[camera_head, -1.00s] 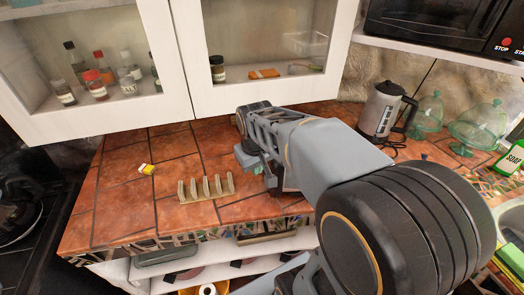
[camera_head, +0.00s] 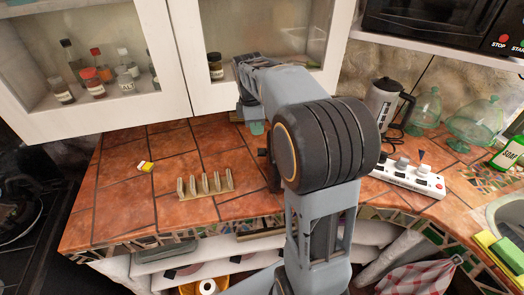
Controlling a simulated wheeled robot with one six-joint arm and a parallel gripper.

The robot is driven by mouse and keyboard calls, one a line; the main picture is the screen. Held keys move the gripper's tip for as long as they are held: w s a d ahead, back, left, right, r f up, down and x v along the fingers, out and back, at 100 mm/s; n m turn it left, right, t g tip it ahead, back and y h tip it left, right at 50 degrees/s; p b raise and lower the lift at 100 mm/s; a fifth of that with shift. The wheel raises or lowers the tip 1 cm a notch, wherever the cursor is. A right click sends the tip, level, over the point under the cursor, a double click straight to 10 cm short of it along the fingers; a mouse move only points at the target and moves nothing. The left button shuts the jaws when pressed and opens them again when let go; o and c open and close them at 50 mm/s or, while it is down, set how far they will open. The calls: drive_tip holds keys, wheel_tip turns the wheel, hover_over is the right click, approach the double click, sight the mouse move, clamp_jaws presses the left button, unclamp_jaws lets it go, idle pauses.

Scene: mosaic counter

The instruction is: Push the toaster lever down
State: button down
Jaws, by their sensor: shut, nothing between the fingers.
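My arm crosses the middle of the view and covers much of the counter behind it. My gripper (camera_head: 256,126) is at the arm's far end, in front of the right glass cabinet door and above the back of the counter. Only part of it shows, with a teal fingertip pointing down; it is shut and empty. No whole toaster can be made out. A dark edge with a small black protruding part (camera_head: 263,157) shows just left of my arm, below the gripper and apart from it. It may belong to the toaster, but I cannot tell. The lever is not clearly visible.
A toast rack (camera_head: 205,186) and a small yellow-and-white item (camera_head: 145,166) are on the tiled counter (camera_head: 120,205) at left. A power strip (camera_head: 410,178), kettle (camera_head: 383,108) and green glass domes (camera_head: 476,125) are at right. The left counter is mostly clear.

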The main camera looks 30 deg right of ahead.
sight(261, 151)
drive_tip(key=shift+f, duration=0.15)
drive_tip(key=f+b, duration=0.6)
drive_tip(key=shift+s+d+f+b, duration=0.15)
drive_tip(key=shift+d+f+b, duration=0.15)
drive_tip(key=shift+f+b, duration=0.1)
idle(0.4)
